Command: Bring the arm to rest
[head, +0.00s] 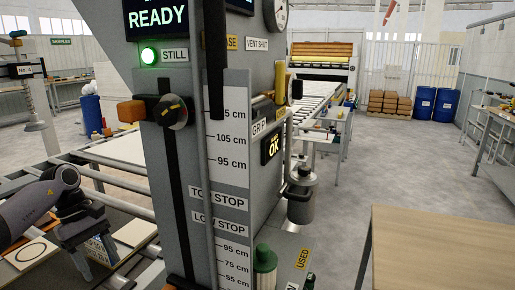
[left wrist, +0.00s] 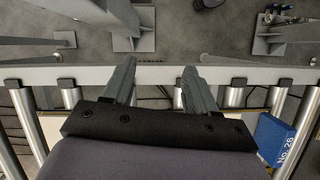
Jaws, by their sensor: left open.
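My left arm comes in from the left edge of the head view. Its gripper (head: 88,245) is at the lower left, over the roller conveyor beside the grey column. In the left wrist view the gripper (left wrist: 157,78) has its two grey fingers apart, with nothing between them. The fingers reach toward a pale conveyor side rail (left wrist: 230,74), with metal rollers (left wrist: 235,96) around and below them. I cannot tell whether they touch the rail. My right gripper is in neither view.
The grey column (head: 222,165) with height scale, READY display (head: 152,18) and lit green STILL lamp (head: 149,55) stands close right of my arm. A wooden table (head: 440,250) is at lower right. A blue No. 26 box (left wrist: 275,138) lies near the rollers. Open floor lies beyond.

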